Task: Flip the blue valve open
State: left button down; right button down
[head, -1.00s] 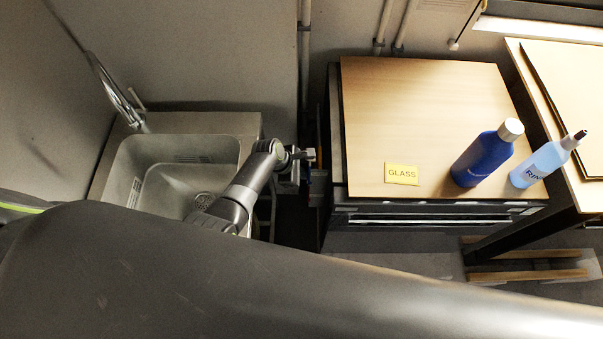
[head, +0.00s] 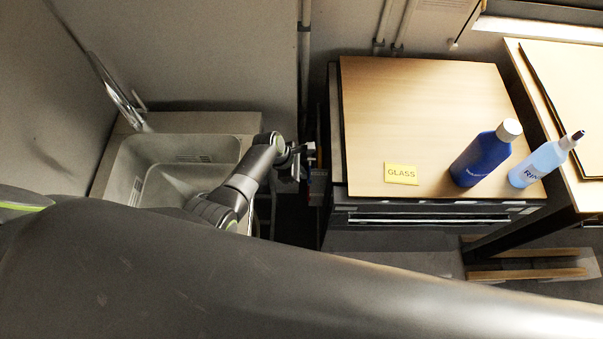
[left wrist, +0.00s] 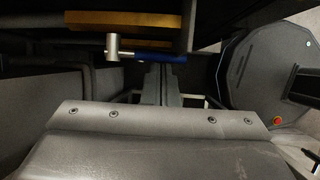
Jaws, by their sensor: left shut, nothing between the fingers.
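The blue valve handle (left wrist: 160,57) shows in the left wrist view as a short bar lying level, running right from a silver metal fitting (left wrist: 113,47). My left gripper (left wrist: 161,70) is shut and empty, its fingers pointing up the picture, with the tips right at the underside of the blue handle; I cannot tell whether they touch it. In the head view my left gripper (head: 304,160) is in the dark gap between the sink and the oven unit, and the valve cannot be made out there. My right gripper is not in view.
A steel sink (head: 128,170) is left of the gap. The wooden-topped oven unit (head: 430,100) is right of it, carrying a yellow GLASS sign (head: 401,173), a dark blue bottle (head: 484,155) and a light blue bottle (head: 540,163). In the wrist view a yellowish bar (left wrist: 120,20) runs above the handle.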

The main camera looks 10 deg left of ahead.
pick_arm(q)
jog(key=shift+w+d+r+g, duration=0.15)
jog(key=shift+r+g, duration=0.15)
jog(key=shift+g, duration=0.2)
dwell(3.8)
jog(key=shift+p, duration=0.3)
jog(key=shift+r+p, duration=0.9)
